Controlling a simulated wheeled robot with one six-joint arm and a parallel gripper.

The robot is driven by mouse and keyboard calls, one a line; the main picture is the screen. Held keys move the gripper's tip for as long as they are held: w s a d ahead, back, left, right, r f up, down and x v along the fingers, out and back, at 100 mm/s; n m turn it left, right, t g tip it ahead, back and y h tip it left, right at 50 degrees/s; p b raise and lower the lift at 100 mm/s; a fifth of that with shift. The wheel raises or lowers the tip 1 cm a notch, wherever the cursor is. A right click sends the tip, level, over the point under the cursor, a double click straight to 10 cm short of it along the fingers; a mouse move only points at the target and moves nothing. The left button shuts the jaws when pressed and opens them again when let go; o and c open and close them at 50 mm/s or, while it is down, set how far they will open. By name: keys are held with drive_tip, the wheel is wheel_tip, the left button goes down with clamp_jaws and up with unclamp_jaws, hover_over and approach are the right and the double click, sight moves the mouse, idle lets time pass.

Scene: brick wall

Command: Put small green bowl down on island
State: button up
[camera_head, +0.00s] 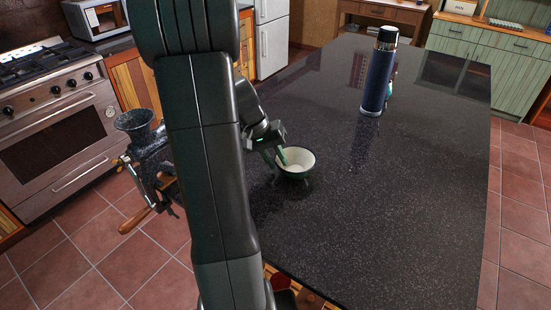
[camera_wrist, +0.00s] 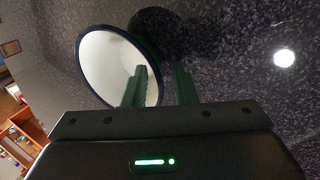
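The small green bowl (camera_head: 297,168) has a pale inside and a dark green outside. It is upright at the left part of the dark speckled island (camera_head: 400,215). My gripper (camera_head: 275,158) reaches it from the left, with one finger inside the bowl and one outside. In the wrist view the fingers (camera_wrist: 160,87) straddle the near wall of the bowl (camera_wrist: 107,58) and appear shut on it. A dark patch beside the bowl in that view looks like its shadow or reflection. I cannot tell whether the bowl's base touches the island top.
A tall dark blue flask (camera_head: 378,75) stands farther back on the island, with something small partly hidden behind it. The island top right of and in front of the bowl is clear. A dark grinder with a wooden handle (camera_head: 145,160) is left of my arm.

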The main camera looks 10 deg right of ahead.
drive_tip(key=v, duration=1.2)
drive_tip(key=shift+r, duration=0.15)
drive_tip(key=shift+a, duration=0.1)
